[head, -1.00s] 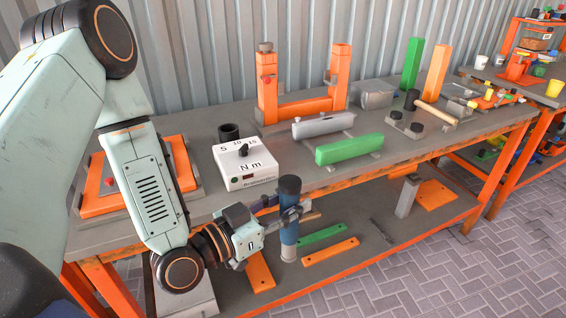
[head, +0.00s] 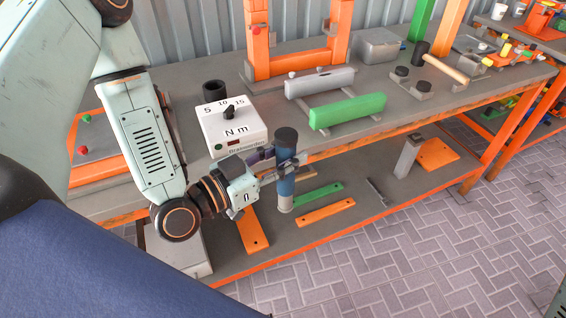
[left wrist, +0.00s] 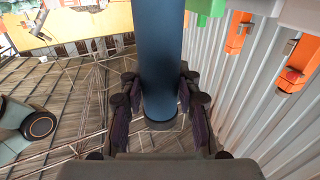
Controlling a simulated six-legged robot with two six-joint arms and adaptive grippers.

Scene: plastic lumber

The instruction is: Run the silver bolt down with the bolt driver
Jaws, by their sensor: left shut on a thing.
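The bolt driver (head: 285,190) is a dark blue upright cylinder with a black top and a paler lower end. My left gripper (head: 284,166) is shut around its upper part and holds it in front of the bench edge, above the lower shelf. In the left wrist view the driver's blue body (left wrist: 160,55) stands between the fingers. A small pale bolt head (head: 292,74) shows on top of the grey beam (head: 320,84) on the bench, apart from the driver; it looks silver but is small. My right gripper is out of view.
A green beam (head: 347,111) lies before the grey one. An orange frame (head: 258,45) rises behind.

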